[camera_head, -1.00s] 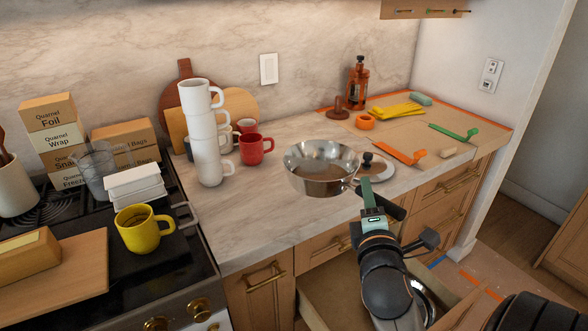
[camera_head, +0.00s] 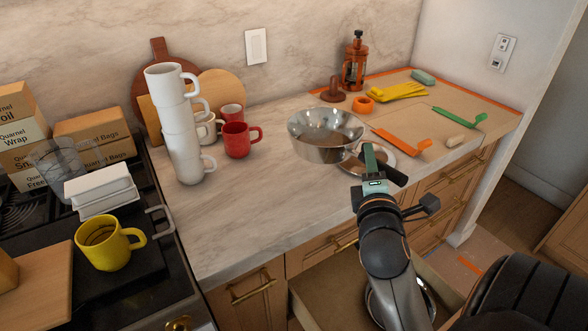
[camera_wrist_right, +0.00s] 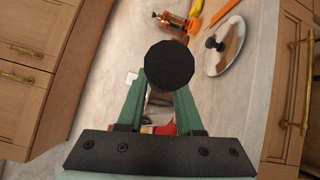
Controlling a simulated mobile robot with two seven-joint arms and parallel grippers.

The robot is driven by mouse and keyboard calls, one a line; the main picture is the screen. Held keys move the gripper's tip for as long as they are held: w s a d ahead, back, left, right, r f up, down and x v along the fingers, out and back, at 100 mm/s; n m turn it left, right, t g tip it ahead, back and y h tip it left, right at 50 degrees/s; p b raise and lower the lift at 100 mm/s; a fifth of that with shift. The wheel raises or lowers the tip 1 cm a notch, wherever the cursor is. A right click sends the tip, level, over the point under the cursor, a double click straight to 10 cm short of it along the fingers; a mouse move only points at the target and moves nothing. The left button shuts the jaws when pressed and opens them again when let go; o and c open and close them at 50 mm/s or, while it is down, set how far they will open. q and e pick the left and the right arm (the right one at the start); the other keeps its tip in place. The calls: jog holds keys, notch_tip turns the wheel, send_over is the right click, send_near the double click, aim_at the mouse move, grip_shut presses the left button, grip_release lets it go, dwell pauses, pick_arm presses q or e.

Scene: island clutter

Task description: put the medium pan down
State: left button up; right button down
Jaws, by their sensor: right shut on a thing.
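The medium pan (camera_head: 326,140) is a shiny steel pan with a dark handle (camera_head: 397,176). In the head view it appears over the marble counter, near a lid. I cannot tell whether its base touches the counter. My right gripper (camera_head: 372,164) is shut on the pan's handle. In the wrist view the green fingers of my right gripper (camera_wrist_right: 164,108) close on the handle, whose round black end (camera_wrist_right: 169,66) faces the camera. The handle hides most of the pan there. My left gripper is not in view.
A lid (camera_head: 377,161) with a dark knob lies right of the pan, partly hidden by my gripper. White stacked mugs (camera_head: 182,150) and a red mug (camera_head: 238,140) stand to the left. Bare marble (camera_head: 250,205) spreads in front. An open drawer (camera_head: 340,290) is below.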

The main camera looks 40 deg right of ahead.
aim_at(331, 158)
jog(key=w+f+b, duration=0.1)
jog(key=w+b, duration=0.1)
jog(key=w, duration=0.1)
jog(key=w+a+f+b, duration=0.1)
jog(key=w+b, duration=0.1)
jog(key=w, duration=0.1)
jog(key=w+f+b, duration=0.1)
jog(key=w+b, duration=0.1)
jog(key=shift+w+a+f, duration=0.3)
jog(key=shift+w+a, duration=0.1)
jog(key=w+f, duration=0.1)
jog(key=f, duration=0.1)
jog(key=w+f+b, duration=0.1)
jog(key=w, duration=0.1)
jog(key=w+f, duration=0.1)
jog(key=f, duration=0.1)
jog(key=shift+w+a+f+b, duration=0.25)
jog(key=shift+a+f+b, duration=0.1)
jog(key=shift+a+b, duration=0.05)
notch_tip(331, 158, down, 3)
jog(key=shift+w+f, duration=0.1)
jog(key=shift+f, duration=0.05)
